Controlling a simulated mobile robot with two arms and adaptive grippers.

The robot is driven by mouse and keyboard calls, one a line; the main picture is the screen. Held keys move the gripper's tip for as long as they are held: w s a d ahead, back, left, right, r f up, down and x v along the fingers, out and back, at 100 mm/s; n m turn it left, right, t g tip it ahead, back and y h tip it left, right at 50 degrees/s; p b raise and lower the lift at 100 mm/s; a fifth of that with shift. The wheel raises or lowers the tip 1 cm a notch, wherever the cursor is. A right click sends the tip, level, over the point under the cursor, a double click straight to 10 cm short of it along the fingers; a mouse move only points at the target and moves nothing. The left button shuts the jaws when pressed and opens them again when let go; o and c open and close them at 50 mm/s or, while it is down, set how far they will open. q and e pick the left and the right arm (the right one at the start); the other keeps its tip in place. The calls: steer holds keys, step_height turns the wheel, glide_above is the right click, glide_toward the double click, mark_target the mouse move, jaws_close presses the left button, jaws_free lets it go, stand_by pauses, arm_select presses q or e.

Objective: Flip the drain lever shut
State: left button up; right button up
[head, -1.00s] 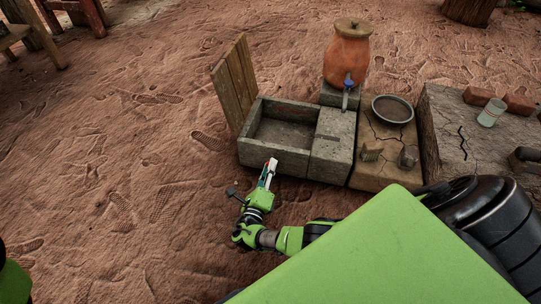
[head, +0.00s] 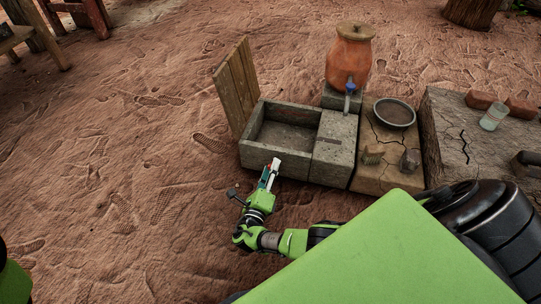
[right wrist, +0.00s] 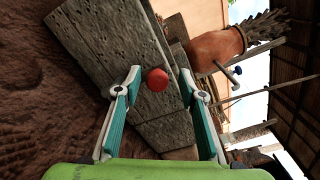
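The stone basin (head: 275,167) stands on the ground near the middle of the head view, its front wall facing me. In the right wrist view, a round red knob (right wrist: 157,79), which looks like the end of the drain lever, shows in front of the basin's stone wall (right wrist: 95,40). My right gripper (head: 272,172) is low at the basin's front. In the right wrist view its two fingers (right wrist: 160,86) are spread apart, with the knob between the tips and a gap on each side. The rest of the lever is hidden. My left gripper is not in view.
A wooden board (head: 237,88) stands at the basin's left end. A clay pot (head: 349,60) with a blue-handled tap (head: 350,86) stands behind. A round dish (head: 394,112) and a glass (head: 493,115) are to the right. Sandy ground left of the basin is free.

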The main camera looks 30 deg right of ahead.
step_height(320, 180, up, 10)
steer(key=shift+f, duration=0.2)
stand_by(0.4)
steer(key=shift+c, duration=0.4)
